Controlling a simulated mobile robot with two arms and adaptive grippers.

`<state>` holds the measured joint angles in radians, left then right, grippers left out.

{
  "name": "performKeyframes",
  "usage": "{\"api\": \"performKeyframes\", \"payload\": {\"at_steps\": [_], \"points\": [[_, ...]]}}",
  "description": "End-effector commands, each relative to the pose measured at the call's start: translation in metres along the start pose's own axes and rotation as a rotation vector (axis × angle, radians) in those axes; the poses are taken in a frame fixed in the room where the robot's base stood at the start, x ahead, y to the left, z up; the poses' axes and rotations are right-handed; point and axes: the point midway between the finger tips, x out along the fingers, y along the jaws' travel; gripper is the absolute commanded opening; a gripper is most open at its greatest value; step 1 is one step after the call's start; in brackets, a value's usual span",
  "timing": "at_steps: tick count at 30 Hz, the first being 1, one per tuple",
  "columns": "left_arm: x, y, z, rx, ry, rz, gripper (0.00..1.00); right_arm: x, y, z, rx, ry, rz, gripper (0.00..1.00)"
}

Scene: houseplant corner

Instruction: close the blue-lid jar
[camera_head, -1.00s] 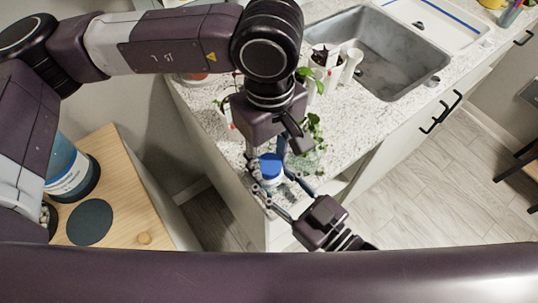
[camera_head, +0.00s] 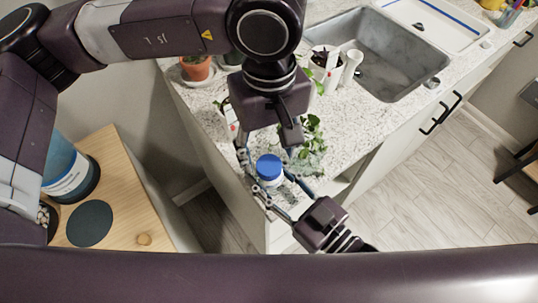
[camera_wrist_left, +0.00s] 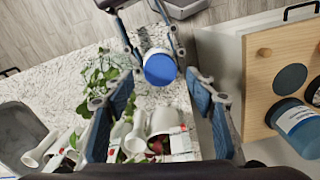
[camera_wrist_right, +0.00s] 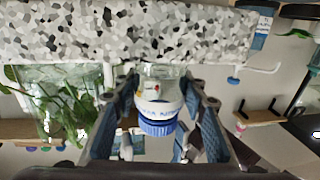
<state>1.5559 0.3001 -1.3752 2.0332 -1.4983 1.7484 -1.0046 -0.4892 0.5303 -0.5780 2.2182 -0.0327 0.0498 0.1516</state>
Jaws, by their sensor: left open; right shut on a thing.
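The clear jar with a white label band (camera_wrist_right: 160,105) stands at the counter's near corner, with its blue lid (camera_head: 268,168) sitting on its mouth. How tightly the lid is turned I cannot tell. The lid also shows from above in the left wrist view (camera_wrist_left: 160,69). My right gripper (camera_wrist_right: 165,100) is shut on the jar's body from the side. My left gripper (camera_head: 266,148) is open and empty above the lid, its fingers spread apart and clear of it. In the left wrist view, the left fingers (camera_wrist_left: 160,105) stand wide on either side.
Leafy cuttings (camera_head: 312,138) are close beside the jar. White pots (camera_head: 325,62), a terracotta pot (camera_head: 197,68) and a sink (camera_head: 385,60) are farther back on the counter. A wooden stand (camera_head: 125,190) with a blue container (camera_head: 68,170) is at the left.

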Motion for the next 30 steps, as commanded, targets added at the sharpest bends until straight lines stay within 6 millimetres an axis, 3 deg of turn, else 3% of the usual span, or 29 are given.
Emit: {"api": "performKeyframes", "payload": {"at_steps": [5,17,23,30], "points": [[-0.015,0.0,0.0,-0.001,0.0,0.0,0.51,0.0,0.0,0.001,0.0,-0.001,0.0,0.0],[-0.016,0.0,0.0,-0.031,-0.001,-0.001,0.49,0.0,0.0,0.0,0.0,-0.001,0.0,0.0],[-0.022,0.0,-0.001,-0.265,0.0,0.0,0.49,0.0,0.0,0.0,0.0,-0.001,0.0,0.0],[-0.034,0.0,-0.001,-0.717,0.001,0.0,0.49,0.0,0.0,0.0,0.0,-0.001,0.0,0.0]]}}
